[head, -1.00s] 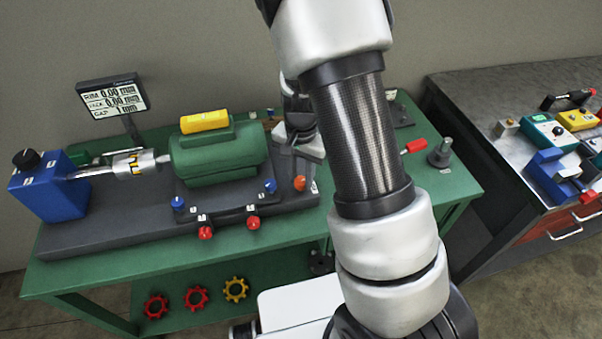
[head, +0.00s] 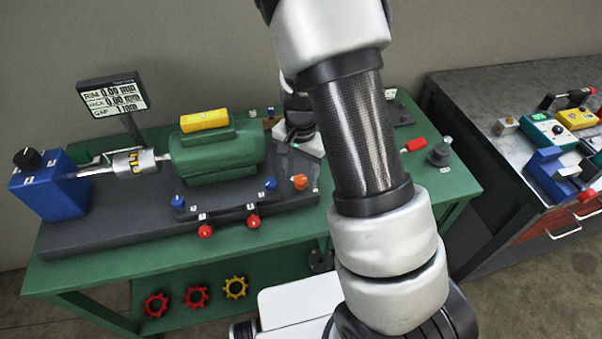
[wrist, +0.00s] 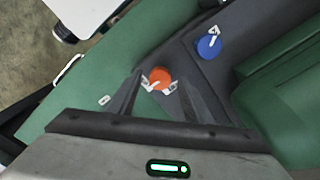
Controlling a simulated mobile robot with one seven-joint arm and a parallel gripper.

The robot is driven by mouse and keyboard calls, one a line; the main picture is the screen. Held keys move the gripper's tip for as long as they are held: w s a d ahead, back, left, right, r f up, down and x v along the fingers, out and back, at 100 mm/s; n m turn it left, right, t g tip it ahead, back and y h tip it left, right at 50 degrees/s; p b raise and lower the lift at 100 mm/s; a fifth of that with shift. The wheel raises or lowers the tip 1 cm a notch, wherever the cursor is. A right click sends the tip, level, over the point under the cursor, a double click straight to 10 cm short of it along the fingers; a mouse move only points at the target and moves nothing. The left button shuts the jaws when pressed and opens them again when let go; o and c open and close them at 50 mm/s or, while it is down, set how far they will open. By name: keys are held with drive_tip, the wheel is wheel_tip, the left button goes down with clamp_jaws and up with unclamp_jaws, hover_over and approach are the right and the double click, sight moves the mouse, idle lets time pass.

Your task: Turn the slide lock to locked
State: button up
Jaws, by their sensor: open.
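An orange round knob (wrist: 160,78) with a white pointer mark sits on the dark base plate, with a small pale label on each side. The labels are too small to read, so I cannot confirm that it is the slide lock. It also shows in the head view (head: 299,182) at the base's right end. In the wrist view my gripper (wrist: 160,92) is open, its two dark fingers pointing at the knob, one to each side. I cannot tell whether they touch it. In the head view my gripper (head: 305,146) is partly hidden behind my arm.
A blue knob (wrist: 209,46) is close by on the same base. Red knobs (head: 205,231) line the front edge. A red-handled tool (head: 414,144) and a grey part (head: 439,152) lie right.

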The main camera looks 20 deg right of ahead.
sight(301, 179)
wheel_tip(301, 179, up, 18)
drive_tip(key=p, duration=0.2)
drive_tip(key=shift+f, duration=0.25)
idle(0.4)
drive_tip(key=s+r+n+t+p, duration=0.3)
drive_tip(key=s+r+n, duration=0.6)
drive_tip(key=s+r, duration=0.8)
drive_tip(key=s+t, duration=0.1)
drive_tip(key=t, duration=0.1)
drive_tip(key=shift+r+t+p, duration=0.25)
drive_tip(key=shift+t+p, duration=0.05)
drive_tip(key=shift+p, duration=0.05)
